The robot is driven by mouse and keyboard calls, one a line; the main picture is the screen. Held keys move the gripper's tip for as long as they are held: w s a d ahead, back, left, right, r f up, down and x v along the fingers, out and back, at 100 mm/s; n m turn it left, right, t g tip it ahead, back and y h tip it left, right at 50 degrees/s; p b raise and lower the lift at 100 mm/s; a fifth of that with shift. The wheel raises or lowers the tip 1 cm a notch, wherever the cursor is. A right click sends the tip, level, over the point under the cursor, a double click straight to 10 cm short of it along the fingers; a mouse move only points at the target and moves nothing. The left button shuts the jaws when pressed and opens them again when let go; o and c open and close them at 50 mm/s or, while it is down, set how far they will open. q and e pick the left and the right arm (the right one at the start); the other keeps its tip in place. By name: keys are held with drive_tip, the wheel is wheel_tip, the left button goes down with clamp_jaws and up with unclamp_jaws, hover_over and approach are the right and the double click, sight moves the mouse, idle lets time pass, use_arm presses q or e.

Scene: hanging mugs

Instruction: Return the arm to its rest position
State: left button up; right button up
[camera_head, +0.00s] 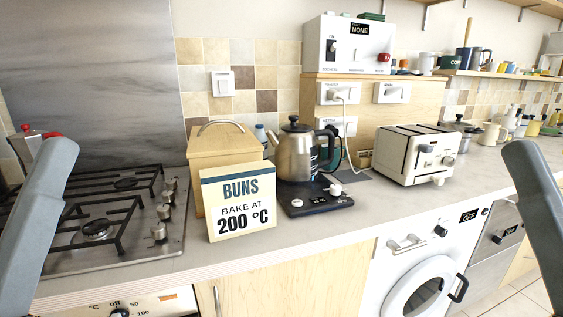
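Grey links of my two arms rise along the left and right edges of the head view. The left link slants up in front of the hob, and the right link stands in front of the counter's right part. Neither gripper shows, so I cannot see what they hold or whether they are open. A white mug (427,63) stands near the wall shelf at the upper right. A cream mug (489,134) stands on the counter at the right, partly among other items.
The counter (330,222) holds a steel kettle (295,152) on a dark base, a "BUNS" sign (238,202), a wooden box (222,141) and a white toaster (416,154). A gas hob (122,240) is at left. A washing machine (415,275) is below. The counter's front strip is clear.

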use_arm(q)
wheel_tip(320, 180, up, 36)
drive_tip(key=p, duration=3.2)
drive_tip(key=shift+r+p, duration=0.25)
drive_tip(key=shift+p, duration=0.15)
